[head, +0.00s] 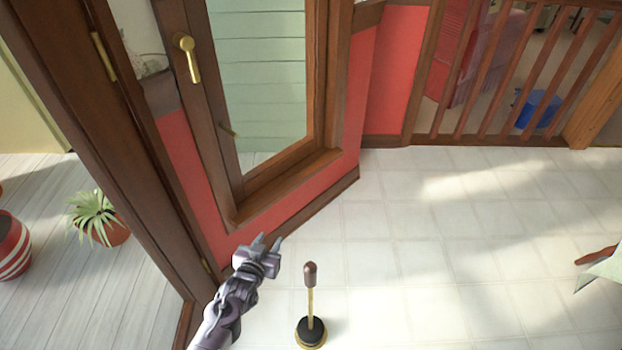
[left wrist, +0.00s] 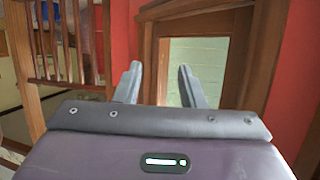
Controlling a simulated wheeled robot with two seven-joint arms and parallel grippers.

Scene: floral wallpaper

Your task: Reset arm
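My left gripper (head: 267,243) reaches in from the bottom left of the head view, above the floor near the wooden window frame and red wall. Its two fingers are apart with nothing between them. The left wrist view also shows the open fingers (left wrist: 158,85), with the window beyond them. My right gripper is not in either view.
A plunger-like object (head: 311,300) with a brown knob stands on the tiled floor just right of my left gripper. A brown window (head: 230,205) and a wooden railing (head: 480,140) stand behind. The middle floor is clear.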

